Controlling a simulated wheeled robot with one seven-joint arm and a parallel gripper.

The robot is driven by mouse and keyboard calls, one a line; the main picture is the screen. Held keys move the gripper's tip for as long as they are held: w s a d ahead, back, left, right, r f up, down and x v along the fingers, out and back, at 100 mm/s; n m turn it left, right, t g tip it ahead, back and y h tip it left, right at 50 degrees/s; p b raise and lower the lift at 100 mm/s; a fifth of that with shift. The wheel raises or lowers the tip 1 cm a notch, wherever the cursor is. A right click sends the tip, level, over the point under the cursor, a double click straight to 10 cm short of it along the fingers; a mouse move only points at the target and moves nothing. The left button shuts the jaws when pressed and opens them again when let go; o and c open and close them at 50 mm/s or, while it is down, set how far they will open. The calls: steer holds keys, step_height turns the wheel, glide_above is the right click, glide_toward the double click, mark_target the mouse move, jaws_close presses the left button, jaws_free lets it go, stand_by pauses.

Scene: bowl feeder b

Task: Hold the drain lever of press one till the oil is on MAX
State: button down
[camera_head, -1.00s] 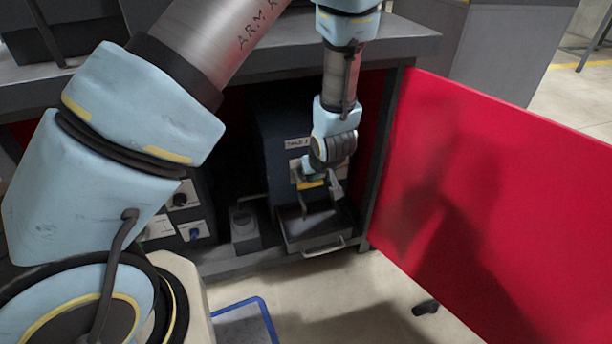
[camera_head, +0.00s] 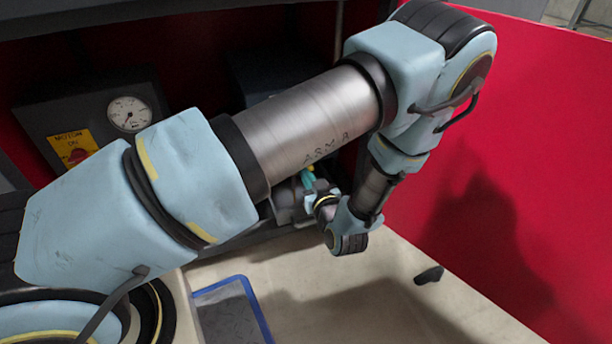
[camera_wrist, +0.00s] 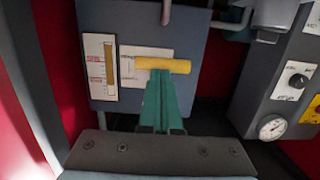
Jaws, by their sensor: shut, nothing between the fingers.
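A yellow lever bar (camera_wrist: 163,64) runs sideways across the blue-grey front of a unit (camera_wrist: 215,55) in the wrist view. My gripper (camera_wrist: 160,75) is shut with nothing between its teal fingers; its tips are at the bar's lower edge, and I cannot tell whether they touch it. Left of the bar is a white plate with a narrow brown sight glass (camera_wrist: 110,65); its marks are too small to read.
A grey box with a round gauge (camera_wrist: 271,127) and a knob (camera_wrist: 297,81) stands to the right in the wrist view. The head view shows a gauge (camera_head: 129,114), a red knob on a yellow plate (camera_head: 75,152), a red panel (camera_head: 500,180) at right and a blue-edged mat (camera_head: 232,312) on the floor.

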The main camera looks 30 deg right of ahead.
steer(key=shift+w+f+t+b, duration=0.2)
steer(key=shift+w+f+b, duration=0.15)
steer(key=shift+f, duration=0.3)
steer(key=shift+w+f+t+b, duration=0.2)
steer(key=shift+f+b, duration=0.1)
steer(key=shift+f, duration=0.4)
stand_by(6.7)
